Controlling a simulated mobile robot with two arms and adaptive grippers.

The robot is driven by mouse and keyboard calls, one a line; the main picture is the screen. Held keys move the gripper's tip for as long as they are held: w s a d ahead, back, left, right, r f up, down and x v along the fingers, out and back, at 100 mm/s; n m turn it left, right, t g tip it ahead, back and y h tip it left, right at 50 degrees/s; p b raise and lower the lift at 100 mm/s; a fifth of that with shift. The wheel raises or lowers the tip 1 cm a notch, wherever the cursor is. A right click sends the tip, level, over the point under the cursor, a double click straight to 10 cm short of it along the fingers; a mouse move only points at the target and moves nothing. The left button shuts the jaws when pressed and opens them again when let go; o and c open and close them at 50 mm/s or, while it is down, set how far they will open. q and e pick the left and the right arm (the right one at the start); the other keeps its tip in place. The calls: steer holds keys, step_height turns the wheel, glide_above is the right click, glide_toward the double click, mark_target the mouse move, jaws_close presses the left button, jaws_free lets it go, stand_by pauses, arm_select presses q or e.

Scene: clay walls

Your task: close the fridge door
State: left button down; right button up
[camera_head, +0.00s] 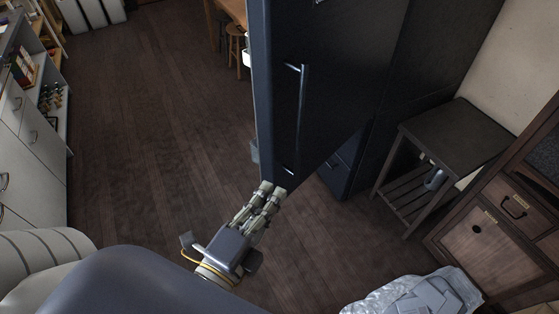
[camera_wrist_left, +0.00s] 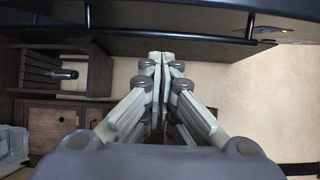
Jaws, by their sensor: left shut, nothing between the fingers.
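The dark blue fridge door (camera_head: 325,75) stands open, swung out from the dark fridge body (camera_head: 435,55). Its long vertical handle (camera_head: 300,115) is on the face toward the picture's middle. My left gripper (camera_head: 272,187) is shut and empty, with its fingertips at the door's lower near corner. I cannot tell whether they touch it. In the left wrist view the shut fingers (camera_wrist_left: 159,58) point at the dark door panel (camera_wrist_left: 150,22) across the top. The fridge's inside is hidden behind the door. My right gripper is not in view.
A dark side table (camera_head: 455,135) stands right of the fridge, beside a wooden cabinet (camera_head: 500,245). A pale crumpled-looking object (camera_head: 415,298) is at the bottom right. White drawers (camera_head: 30,140) line the left. The wooden floor (camera_head: 150,125) between is clear. A stool (camera_head: 236,45) stands behind the door.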

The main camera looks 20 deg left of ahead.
arm_select(q)
steer(key=w, duration=0.2)
steer(key=p, duration=0.3)
glide_above(278, 151)
steer(key=s+d, duration=0.2)
steer(key=s, duration=0.2)
steer(key=shift+s+d+f, duration=0.1)
steer(key=shift+s+f, duration=0.05)
steer(key=shift+s, duration=0.05)
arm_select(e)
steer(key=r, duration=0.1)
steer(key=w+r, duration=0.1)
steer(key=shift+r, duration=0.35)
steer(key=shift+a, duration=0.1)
